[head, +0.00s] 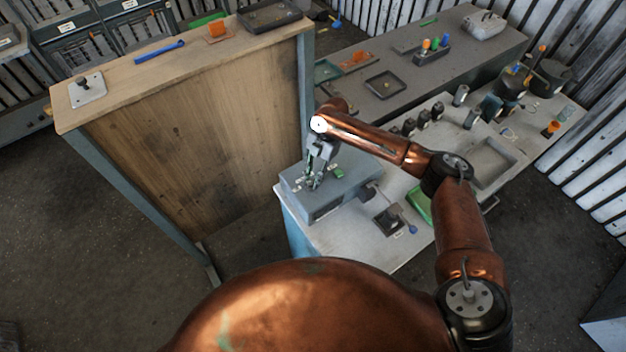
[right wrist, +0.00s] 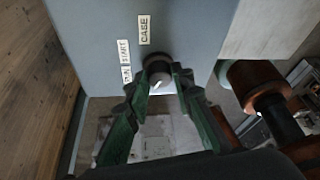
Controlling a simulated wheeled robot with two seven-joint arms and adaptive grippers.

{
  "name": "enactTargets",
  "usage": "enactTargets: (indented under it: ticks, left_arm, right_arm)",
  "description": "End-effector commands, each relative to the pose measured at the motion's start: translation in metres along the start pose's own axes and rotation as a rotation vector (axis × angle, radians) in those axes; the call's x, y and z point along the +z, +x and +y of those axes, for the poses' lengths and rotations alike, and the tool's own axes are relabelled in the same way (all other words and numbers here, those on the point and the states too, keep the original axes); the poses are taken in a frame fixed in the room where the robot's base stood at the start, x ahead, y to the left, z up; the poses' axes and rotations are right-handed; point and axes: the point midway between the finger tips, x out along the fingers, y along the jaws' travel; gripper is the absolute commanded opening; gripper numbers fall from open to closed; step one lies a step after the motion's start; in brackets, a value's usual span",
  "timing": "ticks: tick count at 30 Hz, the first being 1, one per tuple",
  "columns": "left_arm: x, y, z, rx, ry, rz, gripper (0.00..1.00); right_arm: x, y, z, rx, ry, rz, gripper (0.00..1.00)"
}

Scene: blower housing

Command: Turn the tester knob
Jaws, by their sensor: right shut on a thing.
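The tester (head: 325,205) is a grey box at the near-left end of the workbench. Its knob (right wrist: 158,80) shows in the right wrist view as a dark round knob with a light face and a pointer mark. The labels CASE (right wrist: 144,28), START (right wrist: 124,52) and one that seems to read RUN (right wrist: 127,75) are on the grey surface beside it. My right gripper (head: 314,183) is over the tester's top; in the right wrist view its green-sided fingers (right wrist: 158,84) are closed around the knob. In the head view the gripper hides the knob. My left gripper is not in view.
A green button (head: 339,173) is on the tester near my gripper. A lever with a blue ball (head: 412,229) and a small dark tray (head: 388,221) are to its right. A tall wooden-topped stand (head: 190,62) is to the left. Several containers crowd the bench's back right.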

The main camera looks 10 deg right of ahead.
Motion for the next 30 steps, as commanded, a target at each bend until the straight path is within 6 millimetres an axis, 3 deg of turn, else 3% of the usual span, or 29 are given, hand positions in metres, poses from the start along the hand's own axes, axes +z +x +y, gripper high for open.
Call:
enactTargets:
  ticks: [23, 24, 30]
  left_arm:
    - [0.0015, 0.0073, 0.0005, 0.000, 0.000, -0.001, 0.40]
    - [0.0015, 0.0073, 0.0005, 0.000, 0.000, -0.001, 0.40]
    - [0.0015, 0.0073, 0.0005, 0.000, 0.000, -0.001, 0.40]
  right_arm:
    - [0.0003, -0.0001, 0.0008, -0.040, -0.097, -0.002, 0.00]
    - [0.0003, -0.0001, 0.0008, -0.040, -0.097, -0.002, 0.23]
    - [0.0003, 0.0000, 0.0007, -0.040, -0.096, -0.001, 0.37]
